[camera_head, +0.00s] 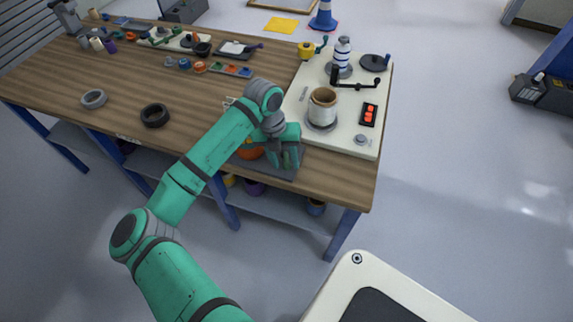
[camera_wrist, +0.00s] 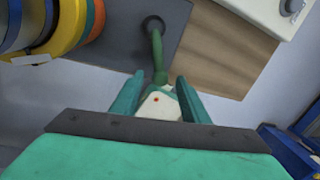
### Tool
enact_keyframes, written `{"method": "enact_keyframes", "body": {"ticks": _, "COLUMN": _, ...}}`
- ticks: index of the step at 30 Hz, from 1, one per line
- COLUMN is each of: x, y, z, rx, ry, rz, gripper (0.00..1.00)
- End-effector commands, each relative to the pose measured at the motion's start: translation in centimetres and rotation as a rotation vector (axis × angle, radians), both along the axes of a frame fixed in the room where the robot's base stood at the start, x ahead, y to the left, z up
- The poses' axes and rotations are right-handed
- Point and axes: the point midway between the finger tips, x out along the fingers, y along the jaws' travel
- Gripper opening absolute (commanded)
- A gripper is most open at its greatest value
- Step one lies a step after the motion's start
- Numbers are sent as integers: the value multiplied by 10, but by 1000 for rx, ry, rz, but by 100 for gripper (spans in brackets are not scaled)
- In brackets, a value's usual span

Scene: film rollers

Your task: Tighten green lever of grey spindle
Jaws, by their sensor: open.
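The green lever (camera_wrist: 157,52) shows in the wrist view, running down from a dark round hub (camera_wrist: 153,22) on a grey plate (camera_wrist: 123,45). My gripper (camera_wrist: 159,80) is open, with one finger on each side of the lever's lower end in that picture. I cannot tell whether either finger touches it. In the head view, my gripper (camera_head: 288,157) is over the grey plate (camera_head: 283,170) at the table's front edge. The lever is hidden there behind my gripper. Stacked rolls, one of them yellow (camera_wrist: 68,32), stand left of the lever in the wrist view.
An orange roll (camera_head: 250,151) is just left of my gripper. A white board (camera_head: 341,142) with a cream roll (camera_head: 322,106), a black crank (camera_head: 355,86) and red buttons (camera_head: 369,114) lies to the right. Black (camera_head: 155,116) and grey (camera_head: 94,98) rings lie on the left tabletop.

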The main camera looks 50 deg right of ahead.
Motion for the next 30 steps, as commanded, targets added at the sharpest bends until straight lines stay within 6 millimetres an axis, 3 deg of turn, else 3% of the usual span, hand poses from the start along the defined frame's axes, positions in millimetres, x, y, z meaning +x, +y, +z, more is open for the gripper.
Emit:
{"method": "enact_keyframes", "body": {"ticks": 6, "x": 8, "y": 4, "z": 42, "rx": -1, "ry": -2, "rz": 0, "gripper": 41}}
{"method": "enact_keyframes", "body": {"ticks": 12, "x": 12, "y": 7, "z": 67, "rx": 1, "ry": -2, "rz": 1, "gripper": 41}}
{"method": "enact_keyframes", "body": {"ticks": 30, "x": 13, "y": 8, "z": 76, "rx": 1, "ry": 1, "rz": 1, "gripper": 41}}
